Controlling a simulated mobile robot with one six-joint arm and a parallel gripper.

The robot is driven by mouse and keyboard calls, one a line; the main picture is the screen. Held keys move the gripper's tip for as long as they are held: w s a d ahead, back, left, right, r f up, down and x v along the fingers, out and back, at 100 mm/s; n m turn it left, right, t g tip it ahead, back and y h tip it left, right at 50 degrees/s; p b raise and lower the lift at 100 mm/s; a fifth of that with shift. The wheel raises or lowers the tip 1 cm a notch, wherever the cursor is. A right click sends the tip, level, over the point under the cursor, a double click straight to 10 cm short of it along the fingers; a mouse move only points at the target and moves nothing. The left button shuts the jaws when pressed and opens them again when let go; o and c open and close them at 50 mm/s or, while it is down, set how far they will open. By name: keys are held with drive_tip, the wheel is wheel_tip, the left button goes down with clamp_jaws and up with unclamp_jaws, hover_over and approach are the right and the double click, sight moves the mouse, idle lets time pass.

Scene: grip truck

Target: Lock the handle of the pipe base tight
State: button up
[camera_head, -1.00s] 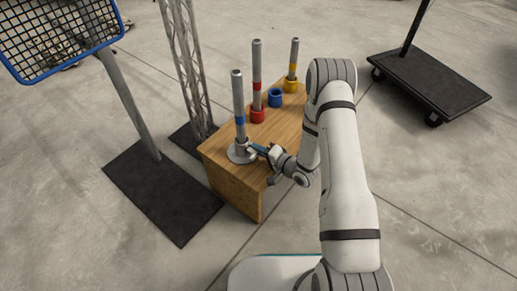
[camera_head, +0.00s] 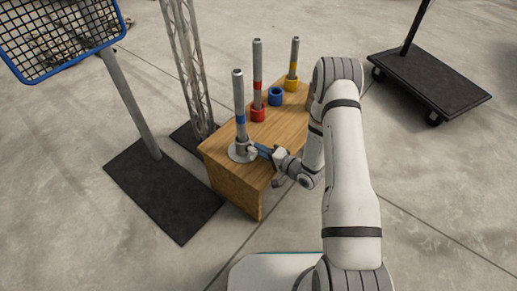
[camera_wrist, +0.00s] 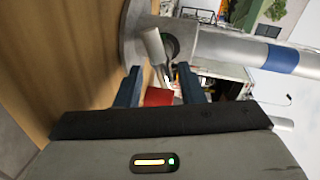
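The pipe base (camera_head: 241,155) is a round grey metal flange on the near left end of the wooden box. A grey pipe with a blue band (camera_head: 240,105) stands upright in it. In the wrist view the base (camera_wrist: 133,28) lies sideways, with a short silver handle (camera_wrist: 153,45) sticking out from its collar. My gripper (camera_head: 257,149) is beside the base, on its right. In the wrist view my gripper (camera_wrist: 159,84) has its two blue fingers apart, with the handle just beyond their tips. Whether they touch it is unclear.
On the wooden box (camera_head: 235,187), a red base (camera_head: 257,114), a blue ring (camera_head: 276,96) and a yellow base (camera_head: 291,85) stand behind. A lattice truss (camera_head: 187,70) and a stand's black plate (camera_head: 165,190) are left. A black cart (camera_head: 430,85) is right.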

drive_tip(key=p+v, duration=0.1)
drive_tip(key=v, duration=0.5)
